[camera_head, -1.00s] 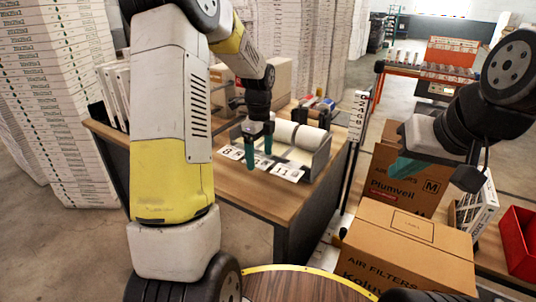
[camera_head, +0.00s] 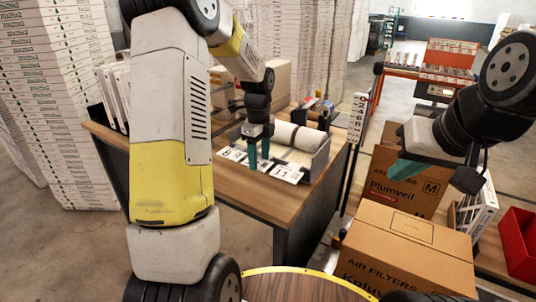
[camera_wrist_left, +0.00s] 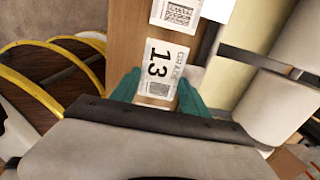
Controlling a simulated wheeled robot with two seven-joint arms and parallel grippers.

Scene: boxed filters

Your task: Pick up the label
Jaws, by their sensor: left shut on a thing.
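Several white printed labels lie in a row on the wooden worktop. The label numbered 13 (camera_wrist_left: 160,70) lies between the teal fingers of my left gripper (camera_wrist_left: 158,88) in the left wrist view. My left gripper (camera_head: 258,159) points down at the row in the head view, shut on this label; I cannot tell whether the label is lifted. One label (camera_head: 231,153) shows left of the fingers and another label (camera_head: 287,173) right of them. Part of a neighbouring label (camera_wrist_left: 177,12) shows at the top of the wrist view. My right gripper (camera_head: 405,168) hangs above the boxes; its jaws are unclear.
A holder with white rolls (camera_head: 300,136) stands just behind the labels. The wooden worktop (camera_head: 245,192) is clear in front. Cardboard boxes (camera_head: 400,250) and a red bin (camera_head: 518,245) stand at right. Tall white box stacks (camera_head: 60,100) rise at left.

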